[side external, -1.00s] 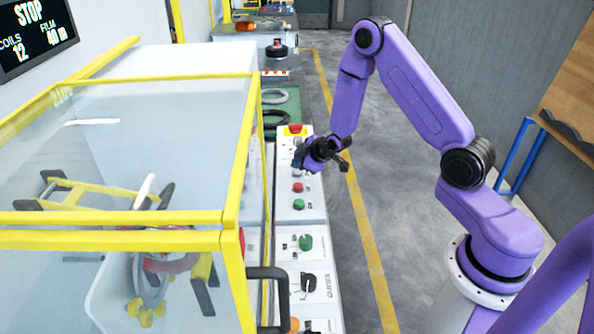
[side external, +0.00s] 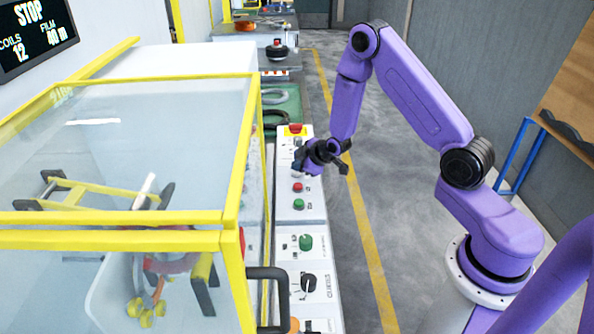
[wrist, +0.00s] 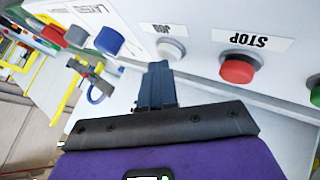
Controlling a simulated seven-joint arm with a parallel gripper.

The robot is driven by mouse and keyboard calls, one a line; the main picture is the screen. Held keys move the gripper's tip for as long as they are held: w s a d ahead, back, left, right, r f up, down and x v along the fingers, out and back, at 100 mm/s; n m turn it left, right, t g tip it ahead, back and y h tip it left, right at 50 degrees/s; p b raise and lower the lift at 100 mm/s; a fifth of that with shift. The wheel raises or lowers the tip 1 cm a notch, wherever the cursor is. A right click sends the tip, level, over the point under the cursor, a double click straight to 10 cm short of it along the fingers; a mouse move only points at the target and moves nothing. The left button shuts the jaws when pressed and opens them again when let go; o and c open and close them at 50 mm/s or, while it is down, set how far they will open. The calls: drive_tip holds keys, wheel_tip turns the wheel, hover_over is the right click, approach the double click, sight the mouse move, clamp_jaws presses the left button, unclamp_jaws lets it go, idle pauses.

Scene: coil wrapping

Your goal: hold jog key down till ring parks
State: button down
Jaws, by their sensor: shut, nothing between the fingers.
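The jog key (wrist: 172,48) is a pale round button under an upside-down JOG label in the wrist view. My gripper (wrist: 157,68) is shut and empty, its dark fingertips right beside the jog key; I cannot tell whether they touch it. In the side view my gripper (side external: 299,168) is low over the upper part of the white control panel (side external: 288,216), and hides the key. The ring (side external: 172,264) is partly visible behind the clear guard at lower left. Its exact parking position is unclear.
A red STOP button (wrist: 238,68) sits right of the jog key, and a blue button (wrist: 110,40) left of it. The yellow-framed guard (side external: 236,160) stands left of the panel. The display (side external: 36,32) reads STOP, COILS 12. Floor right of the panel is clear.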

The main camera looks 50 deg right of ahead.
drive_tip(key=shift+r, duration=0.15)
idle(0.4)
drive_tip(key=shift+r, duration=0.75)
wheel_tip(320, 180, up, 5)
idle(0.5)
